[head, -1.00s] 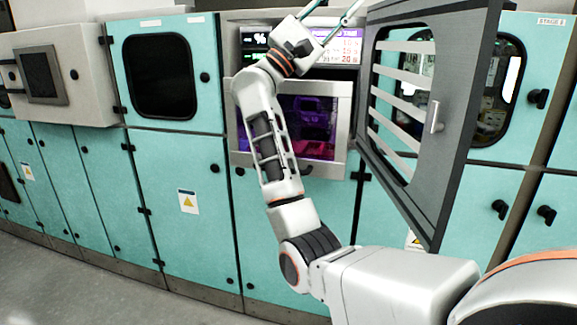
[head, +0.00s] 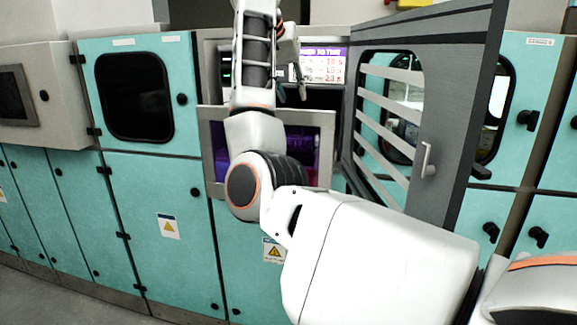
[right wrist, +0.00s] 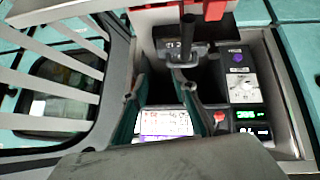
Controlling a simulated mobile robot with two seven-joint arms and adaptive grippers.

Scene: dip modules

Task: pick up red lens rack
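No red lens rack can be made out for certain. In the right wrist view a red part (right wrist: 205,10) is cut off at the top edge, and I cannot tell what it belongs to. My right gripper (right wrist: 161,68) shows there with its two dark green fingers apart and nothing clearly held between them. In the head view the right gripper (head: 291,92) is in front of the machine's display, partly hidden behind my right arm. My left gripper is out of view.
A grey slatted door (head: 452,110) stands open right of the machine. A lit display (head: 322,66) is above a window bay with purple light (head: 300,150). In the wrist view a black handle-like part (right wrist: 186,35) and a control panel (right wrist: 240,75) are close to the fingers.

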